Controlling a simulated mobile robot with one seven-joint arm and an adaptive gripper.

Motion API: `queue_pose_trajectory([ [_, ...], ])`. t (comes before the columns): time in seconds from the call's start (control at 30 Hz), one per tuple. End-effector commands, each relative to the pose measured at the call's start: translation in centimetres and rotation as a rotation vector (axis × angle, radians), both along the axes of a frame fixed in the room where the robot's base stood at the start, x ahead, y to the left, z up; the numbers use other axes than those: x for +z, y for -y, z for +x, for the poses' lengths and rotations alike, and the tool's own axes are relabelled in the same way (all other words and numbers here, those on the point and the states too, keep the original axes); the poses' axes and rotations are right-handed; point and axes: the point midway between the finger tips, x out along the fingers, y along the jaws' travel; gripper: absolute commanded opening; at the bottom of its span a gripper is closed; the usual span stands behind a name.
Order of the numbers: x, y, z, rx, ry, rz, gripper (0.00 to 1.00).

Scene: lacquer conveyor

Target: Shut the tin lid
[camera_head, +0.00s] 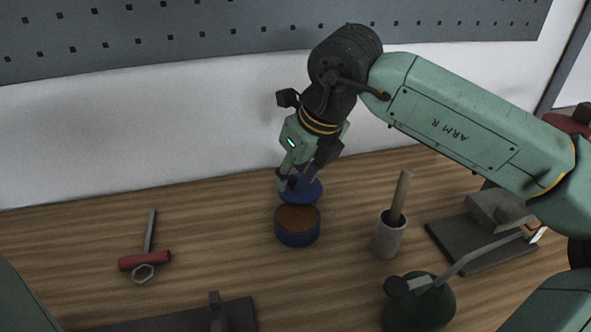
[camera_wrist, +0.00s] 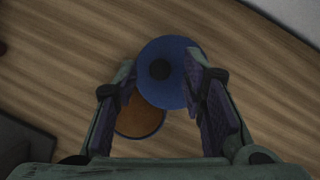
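The tin (camera_head: 297,238) is a round, dark blue tub with a brown filling, upright on the wooden bench; it shows partly in the wrist view (camera_wrist: 140,120). Its lid (camera_head: 309,190) is a blue disc on the far side of the tin; in the wrist view the lid (camera_wrist: 168,88) covers part of the tin's opening and has a dark round spot near its middle. I cannot tell whether it is hinged to the tin. My gripper (camera_head: 298,179) is just above the lid, pointing down. Its fingers (camera_wrist: 166,68) are apart, one on each side of the lid, with nothing clearly held.
A grey cup (camera_head: 389,239) with a wooden handle stands right of the tin. A green oil can (camera_head: 420,303) with a long spout is in front. A red-handled tool (camera_head: 145,261) lies left. A dark stand (camera_head: 480,240) is at right.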

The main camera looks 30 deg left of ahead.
Motion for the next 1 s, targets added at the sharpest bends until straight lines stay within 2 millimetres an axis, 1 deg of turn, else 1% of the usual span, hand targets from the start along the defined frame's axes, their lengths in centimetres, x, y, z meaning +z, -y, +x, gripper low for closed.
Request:
queue_pose_trajectory([
  [0.2, -0.03, 0.00, 0.00, 0.000, 0.000, 0.000, 0.37],
  [0.77, 0.00, 0.01, 0.00, 0.000, 0.000, 0.000, 0.00],
  [1.0, 0.01, 0.02, 0.01, 0.000, 0.000, 0.000, 0.00],
])
